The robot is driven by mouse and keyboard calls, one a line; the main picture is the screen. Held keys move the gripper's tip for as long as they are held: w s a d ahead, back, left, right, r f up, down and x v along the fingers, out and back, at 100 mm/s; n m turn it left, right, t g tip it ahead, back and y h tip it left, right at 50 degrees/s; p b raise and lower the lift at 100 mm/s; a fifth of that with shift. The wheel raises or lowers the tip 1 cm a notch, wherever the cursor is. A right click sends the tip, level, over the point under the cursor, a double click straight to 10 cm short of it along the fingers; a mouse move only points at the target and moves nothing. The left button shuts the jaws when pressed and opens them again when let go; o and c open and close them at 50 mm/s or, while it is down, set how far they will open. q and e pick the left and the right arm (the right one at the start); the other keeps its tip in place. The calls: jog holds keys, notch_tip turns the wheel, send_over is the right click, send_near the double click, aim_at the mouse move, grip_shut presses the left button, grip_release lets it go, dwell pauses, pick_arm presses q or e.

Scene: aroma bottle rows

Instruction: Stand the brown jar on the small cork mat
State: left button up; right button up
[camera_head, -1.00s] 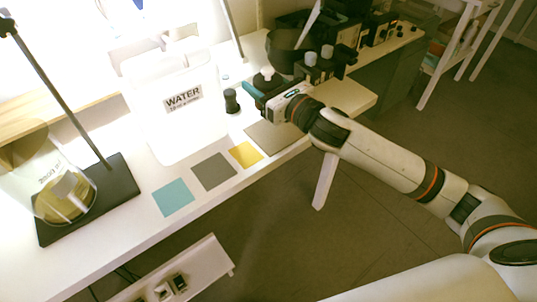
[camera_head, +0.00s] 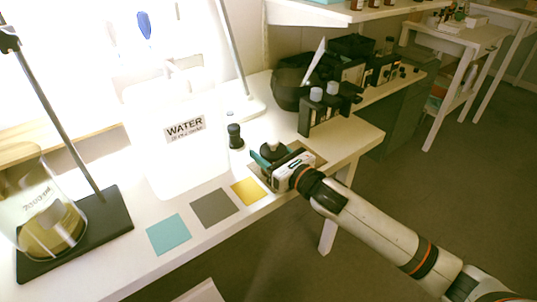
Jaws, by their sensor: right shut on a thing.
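My right gripper (camera_head: 273,159) is shut on a small dark jar with a pale rounded top (camera_head: 271,145), taken to be the brown jar. Its body is mostly hidden by the fingers. The gripper and jar are over the small tan cork mat (camera_head: 319,159), near the bench's front edge. The arm and gripper cover most of the mat; only parts of its rim show. I cannot tell whether the jar's base touches it. My left gripper is not in view.
A dark bottle (camera_head: 235,137) stands behind and left of my gripper. Yellow (camera_head: 247,192), grey (camera_head: 214,208) and teal (camera_head: 169,234) squares lie along the front. Black equipment (camera_head: 325,108) stands behind right. A white WATER container (camera_head: 184,150) and a beaker (camera_head: 48,222) are left.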

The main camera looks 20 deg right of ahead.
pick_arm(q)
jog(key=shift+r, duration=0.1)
pick_arm(e)
jog(key=o, duration=1.1)
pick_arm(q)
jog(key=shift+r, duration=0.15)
pick_arm(e)
jog(key=shift+r, duration=0.1)
jog(key=shift+s+d, duration=0.15)
jog(key=shift+s, duration=0.2)
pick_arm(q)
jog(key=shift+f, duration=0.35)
pick_arm(e)
jog(key=v, duration=1.1)
jog(key=shift+s+d, duration=0.1)
jog(key=shift+s, duration=0.05)
